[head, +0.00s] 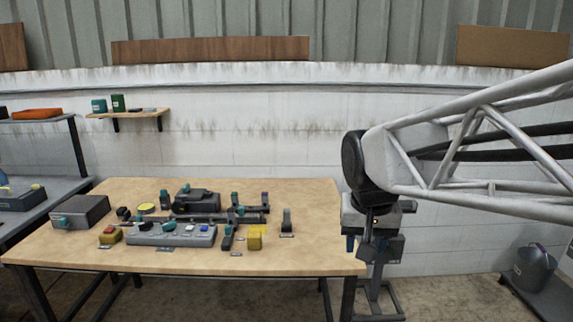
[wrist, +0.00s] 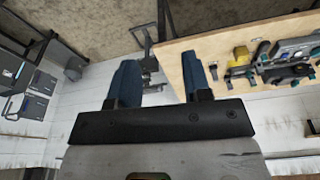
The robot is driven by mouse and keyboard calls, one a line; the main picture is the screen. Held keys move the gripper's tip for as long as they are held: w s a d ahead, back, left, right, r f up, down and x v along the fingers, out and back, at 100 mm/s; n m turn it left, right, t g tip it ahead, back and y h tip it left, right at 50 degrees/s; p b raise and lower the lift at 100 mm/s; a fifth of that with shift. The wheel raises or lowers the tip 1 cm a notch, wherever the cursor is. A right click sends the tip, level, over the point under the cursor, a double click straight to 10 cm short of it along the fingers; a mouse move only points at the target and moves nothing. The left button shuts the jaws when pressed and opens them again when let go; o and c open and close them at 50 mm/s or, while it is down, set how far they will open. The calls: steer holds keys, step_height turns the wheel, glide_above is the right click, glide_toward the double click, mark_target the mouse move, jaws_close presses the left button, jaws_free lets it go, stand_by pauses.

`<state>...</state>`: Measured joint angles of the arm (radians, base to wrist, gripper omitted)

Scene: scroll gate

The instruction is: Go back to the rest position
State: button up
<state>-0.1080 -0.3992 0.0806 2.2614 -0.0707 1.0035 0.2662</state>
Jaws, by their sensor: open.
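My gripper (head: 366,247) hangs from my arm just off the right edge of the wooden table, in the head view. In the wrist view my gripper (wrist: 158,85) shows two blue fingers spread apart with nothing between them. The table (head: 300,215) carries several devices, and all of them stand apart from my gripper. My arm reaches in from the right side of the head view.
On the table are a grey control panel (head: 170,235), a grey box (head: 80,212), a yellow block (head: 254,238) and several levers. A grey stand (head: 378,290) is beside the table behind my gripper. A bucket (head: 534,267) is at far right. The table's right front is clear.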

steer(key=s+d+f, duration=0.2)
steer(key=s+f, duration=0.2)
steer(key=s, duration=0.3)
steer(key=s+d+f+n, duration=0.1)
steer(key=s+d+f, duration=0.1)
steer(key=s, duration=0.5)
steer(key=shift+s+f, duration=0.3)
steer(key=shift+f, duration=0.6)
